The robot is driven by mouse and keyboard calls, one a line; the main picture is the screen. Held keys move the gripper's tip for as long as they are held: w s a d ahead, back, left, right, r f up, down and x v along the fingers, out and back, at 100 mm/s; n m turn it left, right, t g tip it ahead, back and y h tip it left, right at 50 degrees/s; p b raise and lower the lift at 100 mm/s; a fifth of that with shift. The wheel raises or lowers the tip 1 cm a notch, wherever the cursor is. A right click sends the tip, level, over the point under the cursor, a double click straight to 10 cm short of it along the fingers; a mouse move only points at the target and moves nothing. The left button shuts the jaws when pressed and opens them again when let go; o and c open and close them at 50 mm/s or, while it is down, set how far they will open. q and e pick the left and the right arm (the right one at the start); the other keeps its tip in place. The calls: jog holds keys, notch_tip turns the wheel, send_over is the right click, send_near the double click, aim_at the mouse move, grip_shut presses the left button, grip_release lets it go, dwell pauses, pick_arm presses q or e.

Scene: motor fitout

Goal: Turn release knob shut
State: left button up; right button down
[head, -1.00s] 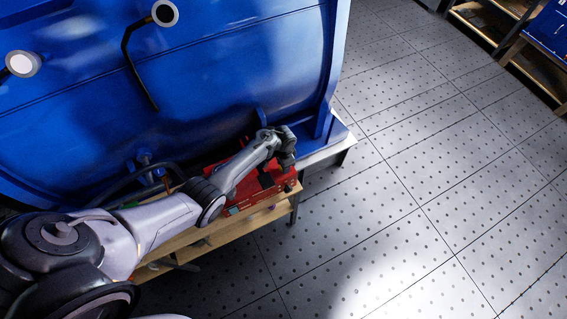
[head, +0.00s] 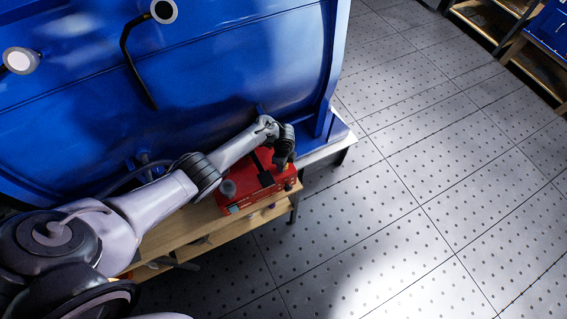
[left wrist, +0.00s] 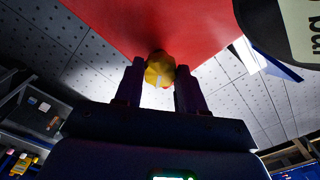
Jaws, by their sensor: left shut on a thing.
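A red box-shaped unit (head: 240,196) sits on the wooden bench in the head view. It has a black handle strip on top and a dark round cap near its left end. In the left wrist view its red face (left wrist: 150,25) fills the top. A yellow knob (left wrist: 160,68) at the edge of that face lies between the fingers of my left gripper (left wrist: 159,88), which is shut on it. In the head view my left gripper (head: 282,164) is at the unit's right end, and the knob is hidden there. My right gripper is out of view.
A large blue machine housing (head: 230,60) stands right behind the bench. The wooden bench (head: 165,238) extends left under my arm. The dotted tile floor (head: 430,170) to the right is clear. Wooden shelving (head: 490,30) stands at the far right.

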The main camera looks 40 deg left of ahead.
pick_arm(q)
jog(key=m+b, duration=0.1)
jog(key=m, duration=0.3)
jog(key=shift+f+b, duration=0.1)
jog(key=shift+b, duration=0.2)
jog(key=shift+m+b, duration=0.6)
jog(key=shift+m, duration=1)
jog(key=o, duration=1.1)
jog(key=shift+c, duration=0.2)
